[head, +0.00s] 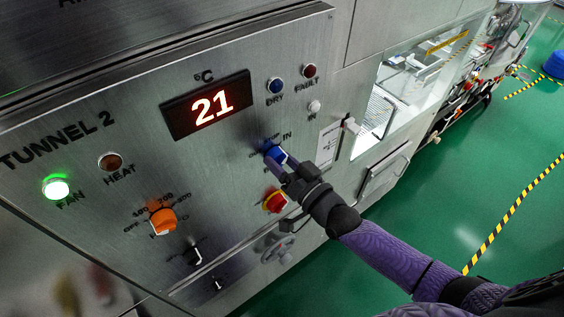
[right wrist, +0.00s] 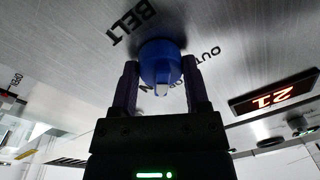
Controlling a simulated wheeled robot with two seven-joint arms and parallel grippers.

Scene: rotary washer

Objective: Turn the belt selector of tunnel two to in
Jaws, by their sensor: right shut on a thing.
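The panel (head: 130,120) is marked TUNNEL 2. Its blue belt selector (head: 273,151) sits below the dry lamp, with the word IN printed at its upper right. In the right wrist view the blue knob (right wrist: 161,64) shows close up, with BELT and OUT printed on the metal around it. My right gripper (head: 280,167) is at the knob, and in the right wrist view its two fingers (right wrist: 160,85) are on both sides of the knob, shut on it. Part of the lettering by the knob is hidden. My left gripper is not in view.
A red and yellow knob (head: 275,201) is just below my right gripper. An orange knob (head: 162,221) and a lit green fan lamp (head: 56,188) are at the left. The display (head: 207,104) reads 21. Open green floor (head: 465,215) lies to the right.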

